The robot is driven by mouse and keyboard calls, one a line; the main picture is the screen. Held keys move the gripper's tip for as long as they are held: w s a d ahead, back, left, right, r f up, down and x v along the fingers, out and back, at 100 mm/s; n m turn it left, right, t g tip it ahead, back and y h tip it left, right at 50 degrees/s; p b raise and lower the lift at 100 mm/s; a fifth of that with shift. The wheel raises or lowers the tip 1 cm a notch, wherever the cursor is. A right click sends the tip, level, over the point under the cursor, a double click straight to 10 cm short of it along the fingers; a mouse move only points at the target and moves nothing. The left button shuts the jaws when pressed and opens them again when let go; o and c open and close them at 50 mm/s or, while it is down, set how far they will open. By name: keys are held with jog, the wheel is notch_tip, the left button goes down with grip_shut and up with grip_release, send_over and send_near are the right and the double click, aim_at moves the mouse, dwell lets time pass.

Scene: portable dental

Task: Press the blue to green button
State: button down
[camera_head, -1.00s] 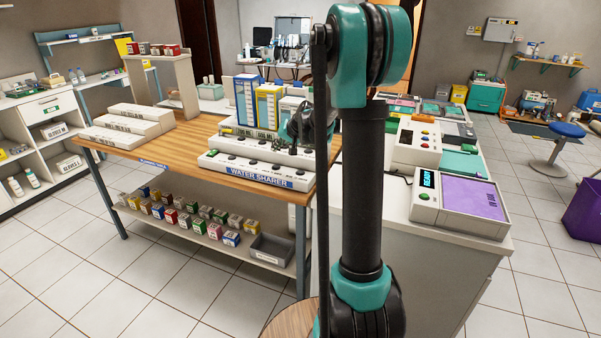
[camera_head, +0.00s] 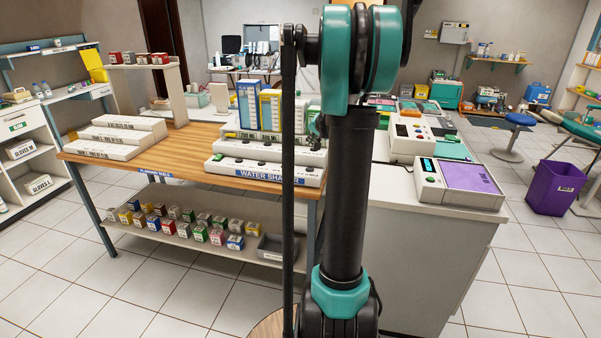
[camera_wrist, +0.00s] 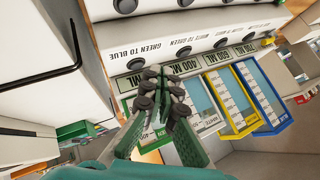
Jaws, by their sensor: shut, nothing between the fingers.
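The white water sharer (camera_head: 265,172) stands on the wooden table in the head view. In the wrist view, its white bar (camera_wrist: 160,30) carries several black buttons with upside-down labels. One button (camera_wrist: 136,63) is by the label reading "GREEN TO BLUE". I cannot read a "BLUE TO GREEN" label; the outer row's labels are cut off. My gripper (camera_wrist: 163,86) is shut and empty. Its tips appear just below that button in the picture, over the ML display strip and the green-edged container; contact cannot be told. In the head view my arm mostly hides the gripper.
Blue (camera_head: 248,104) and yellow (camera_head: 270,110) containers stand behind the sharer. White labelled blocks (camera_head: 115,137) lie at the table's left. A counter with a purple-topped device (camera_head: 460,184) stands at right. A purple bin (camera_head: 556,188) is on the floor; floor tiles in front are clear.

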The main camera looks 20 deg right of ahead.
aim_at(311, 169)
dwell(0.3)
jog(key=shift+f, duration=4.4)
jog(key=shift+f, duration=0.1)
jog(key=shift+f, duration=0.3)
jog(key=shift+f, duration=0.45)
jog(key=shift+r, duration=0.85)
jog(key=shift+r, duration=2.5)
